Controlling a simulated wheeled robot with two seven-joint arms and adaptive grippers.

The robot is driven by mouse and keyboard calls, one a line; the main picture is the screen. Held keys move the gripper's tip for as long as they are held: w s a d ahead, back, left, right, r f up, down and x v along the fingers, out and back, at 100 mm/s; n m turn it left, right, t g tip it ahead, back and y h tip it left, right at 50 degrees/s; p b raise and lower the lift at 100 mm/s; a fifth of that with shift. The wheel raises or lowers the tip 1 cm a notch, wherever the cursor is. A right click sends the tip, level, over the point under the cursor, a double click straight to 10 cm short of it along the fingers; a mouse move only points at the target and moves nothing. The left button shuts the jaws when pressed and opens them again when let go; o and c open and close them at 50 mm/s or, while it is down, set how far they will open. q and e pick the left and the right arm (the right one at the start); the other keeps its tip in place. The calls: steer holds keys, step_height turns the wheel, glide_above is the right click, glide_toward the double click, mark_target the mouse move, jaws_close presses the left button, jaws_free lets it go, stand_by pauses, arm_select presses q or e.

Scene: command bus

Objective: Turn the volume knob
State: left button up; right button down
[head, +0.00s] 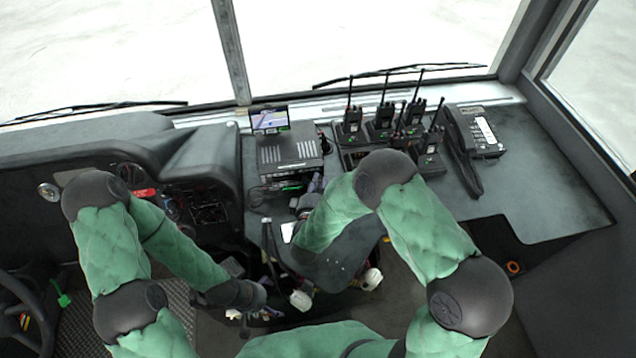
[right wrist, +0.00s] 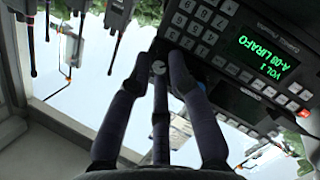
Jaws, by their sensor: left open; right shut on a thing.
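The volume knob (right wrist: 158,68) is a small round grey knob with a light mark, on the radio's face in the right wrist view. The radio (right wrist: 228,40) has a keypad and a green display (right wrist: 262,55) whose top line reads VOL1. My right gripper (right wrist: 160,62) is shut on the knob, its dark fingers around it. In the head view my right gripper (head: 314,184) is at the right end of the radio's lit front (head: 291,187), and the knob is hidden there. My left gripper (head: 264,313) is open, low and well away from the radio.
A grey box (head: 290,152) with a small screen (head: 270,121) stands above the radio. Several handheld radios (head: 382,122) with tall antennas stand in chargers to the right, beside a corded handset (head: 462,150). The dash surface at the far right (head: 535,185) is clear.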

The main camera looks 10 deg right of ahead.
steer(key=shift+s+f, duration=0.3)
steer(key=shift+f, duration=0.2)
steer(key=c, duration=1.2)
jaws_free()
steer(key=shift+w+r, duration=0.15)
steer(key=shift+w+r, duration=0.1)
steer(key=shift+r, duration=0.15)
